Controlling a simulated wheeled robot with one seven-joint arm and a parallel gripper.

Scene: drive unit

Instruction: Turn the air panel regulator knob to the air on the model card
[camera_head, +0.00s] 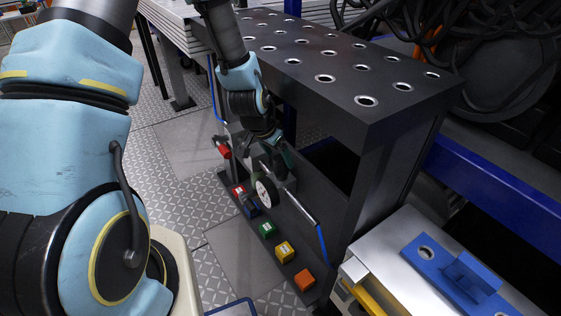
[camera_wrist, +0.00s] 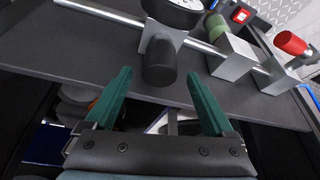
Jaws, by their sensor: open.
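The black regulator knob (camera_wrist: 160,63) sits below a silver block on a metal pipe, under a round gauge (camera_wrist: 175,10), in the wrist view. My gripper (camera_wrist: 156,76) is open, with one green finger on each side of the knob's lower end. I cannot tell whether either finger touches it. In the head view the white-faced gauge (camera_head: 267,196) shows beside my gripper (camera_head: 279,168), which hides the knob there. I cannot make out a model card in either view.
A green cylinder (camera_wrist: 217,30) and a red-handled part (camera_wrist: 292,43) stand on the same panel. Several coloured blocks, including a green one (camera_head: 267,229) and an orange one (camera_head: 304,280), line the low ledge. A dark perforated bench top (camera_head: 300,60) overhangs the panel.

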